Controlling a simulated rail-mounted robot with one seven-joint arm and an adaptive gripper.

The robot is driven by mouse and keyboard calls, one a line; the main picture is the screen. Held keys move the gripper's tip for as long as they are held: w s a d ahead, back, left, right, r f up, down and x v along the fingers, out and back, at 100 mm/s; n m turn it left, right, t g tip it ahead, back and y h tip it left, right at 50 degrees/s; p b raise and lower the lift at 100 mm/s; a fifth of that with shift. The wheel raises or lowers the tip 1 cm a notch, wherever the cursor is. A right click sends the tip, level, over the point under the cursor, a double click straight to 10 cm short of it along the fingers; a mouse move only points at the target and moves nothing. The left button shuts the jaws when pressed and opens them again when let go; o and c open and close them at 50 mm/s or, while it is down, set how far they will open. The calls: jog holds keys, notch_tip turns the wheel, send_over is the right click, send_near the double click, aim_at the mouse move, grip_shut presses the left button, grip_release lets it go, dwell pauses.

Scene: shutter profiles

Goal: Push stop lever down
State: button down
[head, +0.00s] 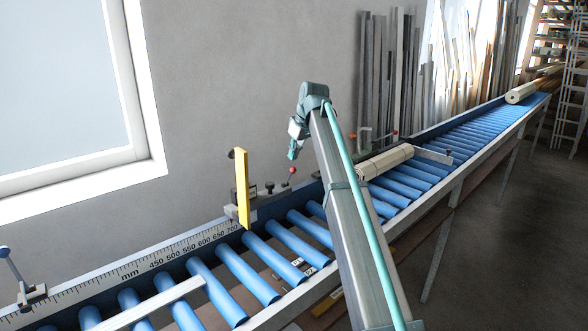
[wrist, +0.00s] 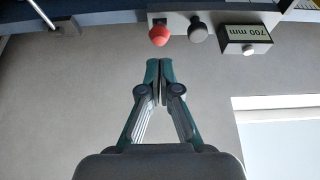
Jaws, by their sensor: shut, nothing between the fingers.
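A lever with a red ball knob (head: 292,170) stands upright at the back edge of the roller conveyor, right of the yellow stop plate (head: 242,188). Its red knob (wrist: 159,36) also shows in the wrist view, just beyond my fingertips. My gripper (head: 292,154) is shut and empty, above the red knob in the head view. In the wrist view my gripper (wrist: 160,72) points at the knob, with a small gap in the picture. I cannot tell whether another lever is the stop lever.
A black knob (wrist: 197,32) and a box marked 700 mm (wrist: 246,38) sit beside the red knob. The ruler rail (head: 150,262) runs along the back edge. The wall is behind.

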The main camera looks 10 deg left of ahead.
jog(key=shift+f+b, duration=0.3)
jog(key=shift+f, duration=1.05)
dwell(0.4)
jog(key=shift+r, duration=0.15)
jog(key=shift+r+p, duration=0.3)
jog(key=shift+r, duration=0.1)
jog(key=shift+w+a, duration=0.1)
jog(key=shift+w, duration=0.05)
dwell(0.3)
jog(key=shift+w+a, duration=0.8)
jog(key=shift+a, duration=0.15)
jog(key=shift+f, duration=0.2)
jog(key=shift+f+b, duration=0.3)
jog(key=shift+f, duration=0.6)
jog(key=shift+s+d, duration=0.1)
